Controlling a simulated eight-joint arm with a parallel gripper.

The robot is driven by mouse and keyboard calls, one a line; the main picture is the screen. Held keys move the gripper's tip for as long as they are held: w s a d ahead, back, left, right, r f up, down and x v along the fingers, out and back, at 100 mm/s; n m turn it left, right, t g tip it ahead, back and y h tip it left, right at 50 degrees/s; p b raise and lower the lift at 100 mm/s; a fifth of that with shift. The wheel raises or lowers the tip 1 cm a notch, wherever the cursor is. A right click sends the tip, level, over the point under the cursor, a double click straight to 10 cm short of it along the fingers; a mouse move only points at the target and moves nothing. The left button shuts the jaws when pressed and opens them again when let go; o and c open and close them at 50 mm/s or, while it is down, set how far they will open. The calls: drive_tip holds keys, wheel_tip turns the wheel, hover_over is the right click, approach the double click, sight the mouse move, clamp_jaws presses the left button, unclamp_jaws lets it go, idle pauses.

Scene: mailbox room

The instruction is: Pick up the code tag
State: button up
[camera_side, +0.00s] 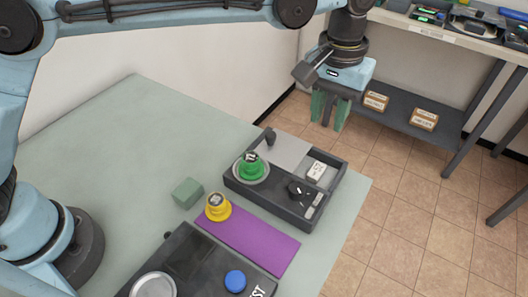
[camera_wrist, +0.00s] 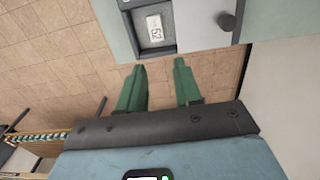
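A small white tag with dark marks, which looks like the code tag (camera_side: 316,171), lies in a compartment at the right of a dark grey tray (camera_side: 238,188) on the table. In the wrist view the tag (camera_wrist: 153,28) shows near the top, in its recess. My gripper (camera_side: 329,112) hangs in the air behind the tray, with its green fingers pointing down. In the wrist view the fingertips (camera_wrist: 159,68) are apart with nothing between them. The tag is beyond the fingertips and clear of them.
In the same tray stand a green knob (camera_side: 251,168) and a black dial (camera_side: 298,190). A yellow knob (camera_side: 218,207), green block (camera_side: 187,192), purple mat (camera_side: 255,243) and blue button (camera_side: 235,281) are nearer. A shelf (camera_side: 395,117) with small boxes is behind right.

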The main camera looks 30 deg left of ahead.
hover_over(319, 167)
drive_tip(key=f, duration=0.7)
drive_tip(key=shift+w+a, duration=0.1)
drive_tip(key=shift+w, duration=0.15)
drive_tip(key=shift+s+f, duration=0.15)
drive_tip(key=shift+f, duration=1.2)
drive_tip(key=shift+s+f, duration=0.1)
drive_tip(key=shift+f, duration=1.25)
clamp_jaws()
